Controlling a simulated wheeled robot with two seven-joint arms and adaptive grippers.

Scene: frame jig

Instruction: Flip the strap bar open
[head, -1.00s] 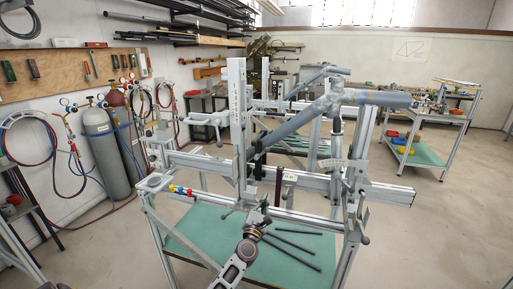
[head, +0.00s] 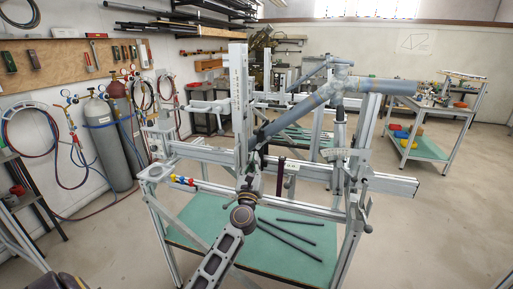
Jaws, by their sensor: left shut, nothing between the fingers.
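The frame jig (head: 395,184) is a stand of silver aluminium profiles with a grey bicycle frame tube (head: 300,108) clamped in it. A narrow dark maroon bar (head: 281,175) stands roughly upright against the horizontal rail, right of the upright post; it may be the strap bar, but I cannot tell surely. My left gripper (head: 250,178) is shut and empty at the foot of the post, left of the dark bar and seemingly apart from it. The gripper's own wrist hides part of its fingers and the rail behind. My right gripper is not in view.
Several dark tubes (head: 292,238) lie on the green lower shelf (head: 262,262). Gas cylinders (head: 103,140) stand by the left wall. Floor (head: 435,235) on the right is clear.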

